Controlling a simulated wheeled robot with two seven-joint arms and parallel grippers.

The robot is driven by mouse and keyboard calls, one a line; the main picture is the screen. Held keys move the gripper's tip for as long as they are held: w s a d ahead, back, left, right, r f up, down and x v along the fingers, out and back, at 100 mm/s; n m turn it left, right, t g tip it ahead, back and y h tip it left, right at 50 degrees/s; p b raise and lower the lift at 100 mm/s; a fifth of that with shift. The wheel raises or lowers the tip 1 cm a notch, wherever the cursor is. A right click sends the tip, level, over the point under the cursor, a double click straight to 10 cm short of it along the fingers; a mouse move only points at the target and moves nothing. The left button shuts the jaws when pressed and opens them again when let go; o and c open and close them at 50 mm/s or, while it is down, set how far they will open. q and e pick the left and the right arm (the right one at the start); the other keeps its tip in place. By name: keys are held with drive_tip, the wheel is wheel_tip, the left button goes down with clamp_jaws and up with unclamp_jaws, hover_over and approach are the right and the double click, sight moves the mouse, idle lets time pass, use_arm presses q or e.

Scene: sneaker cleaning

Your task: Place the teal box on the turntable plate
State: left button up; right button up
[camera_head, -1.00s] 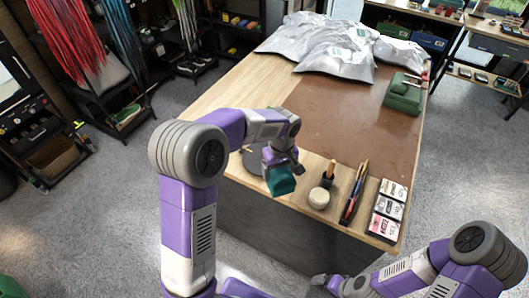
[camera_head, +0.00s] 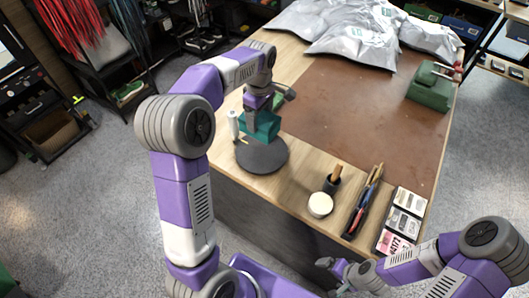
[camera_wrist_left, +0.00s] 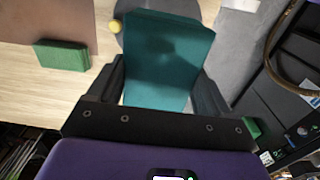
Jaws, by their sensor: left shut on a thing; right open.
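The teal box (camera_head: 262,128) is held by my left gripper (camera_head: 260,112), which is shut on it. In the left wrist view the box (camera_wrist_left: 166,62) fills the space between the two fingers. The turntable plate (camera_head: 266,160) is a dark round disc at the table's near left edge. The box hangs upright over the far part of the plate; I cannot tell whether they touch. In the left wrist view the box hides most of the plate (camera_wrist_left: 128,12). My right gripper (camera_head: 338,268) is open and empty, low in front of the table.
A white bottle (camera_head: 233,126) stands just left of the box. A green block (camera_wrist_left: 62,56) lies nearby. A white round pot (camera_head: 320,205), a tray of tools (camera_head: 363,203) and a card set (camera_head: 402,222) line the near edge. The brown mat (camera_head: 375,115) is mostly clear.

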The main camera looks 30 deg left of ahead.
use_arm(q)
drive_tip(key=shift+w+f+b, duration=0.2)
drive_tip(key=shift+w+f, duration=0.05)
drive_tip(key=shift+f, duration=0.3)
drive_tip(key=shift+w+f+b, duration=0.2)
drive_tip(key=shift+f, duration=0.3)
drive_tip(key=b, duration=0.2)
hover_over(262, 151)
wheel_tip(262, 151, down, 9)
drive_tip(key=shift+a+f, duration=0.1)
drive_tip(key=shift+f, duration=0.1)
use_arm(e)
drive_tip(key=f, duration=0.3)
drive_tip(key=shift+w+f, duration=0.1)
drive_tip(key=shift+w, duration=0.15)
use_arm(q)
drive_tip(key=shift+f, duration=0.15)
drive_tip(key=o, duration=1.1)
drive_tip(key=shift+c, duration=0.2)
drive_tip(key=shift+o, duration=0.2)
use_arm(e)
drive_tip(key=shift+f, duration=0.1)
use_arm(q)
drive_tip(key=shift+r, duration=0.3)
wheel_tip(262, 151, up, 12)
drive_tip(key=shift+f+p, duration=0.15)
drive_tip(key=shift+p, duration=1.1)
use_arm(e)
wheel_tip(262, 151, up, 2)
drive_tip(key=shift+r, duration=0.15)
